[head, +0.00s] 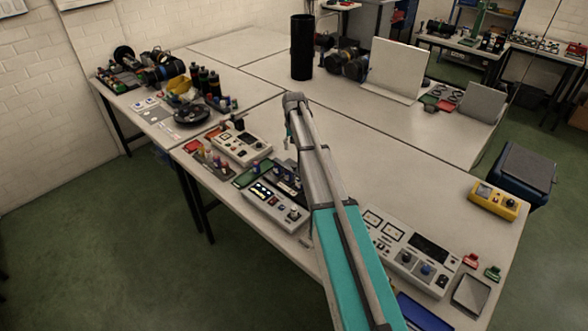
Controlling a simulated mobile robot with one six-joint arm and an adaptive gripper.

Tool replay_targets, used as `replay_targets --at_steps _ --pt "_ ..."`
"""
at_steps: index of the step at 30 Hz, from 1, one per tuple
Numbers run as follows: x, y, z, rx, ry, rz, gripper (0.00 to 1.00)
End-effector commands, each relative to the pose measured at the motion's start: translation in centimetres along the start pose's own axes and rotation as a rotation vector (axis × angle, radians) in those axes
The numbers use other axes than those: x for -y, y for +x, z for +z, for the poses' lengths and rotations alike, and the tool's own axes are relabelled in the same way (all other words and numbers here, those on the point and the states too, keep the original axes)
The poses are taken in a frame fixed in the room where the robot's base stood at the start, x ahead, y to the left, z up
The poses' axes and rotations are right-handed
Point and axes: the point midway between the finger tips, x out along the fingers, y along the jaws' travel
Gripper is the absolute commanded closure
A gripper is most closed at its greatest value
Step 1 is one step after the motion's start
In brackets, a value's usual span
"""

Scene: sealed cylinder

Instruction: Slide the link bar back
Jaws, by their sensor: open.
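I cannot pick out the link bar at this size. My arm reaches from the bottom edge up over the table and covers part of the devices below it. A grey device with a lit display (262,190) and knobs stands near the table's front edge, left of my arm. A pale device with buttons (240,147) is behind it to the left. A larger panel with two meters and a dark screen (412,254) is right of my arm, its left part hidden.
A black cylinder (302,48) stands upright at the back. A yellow box (494,201) and a tablet-like slab (470,294) are at the right. A small rack with coloured pieces (214,160) is at the left edge. The table (390,160) right of my arm is largely clear.

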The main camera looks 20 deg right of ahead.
Motion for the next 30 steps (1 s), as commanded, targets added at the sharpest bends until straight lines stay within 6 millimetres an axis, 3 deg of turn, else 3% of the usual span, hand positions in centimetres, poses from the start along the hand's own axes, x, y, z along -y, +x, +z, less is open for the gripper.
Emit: replay_targets --at_steps 30 --pt "0.0 8.1 0.0 0.0 0.0 0.0 0.33"
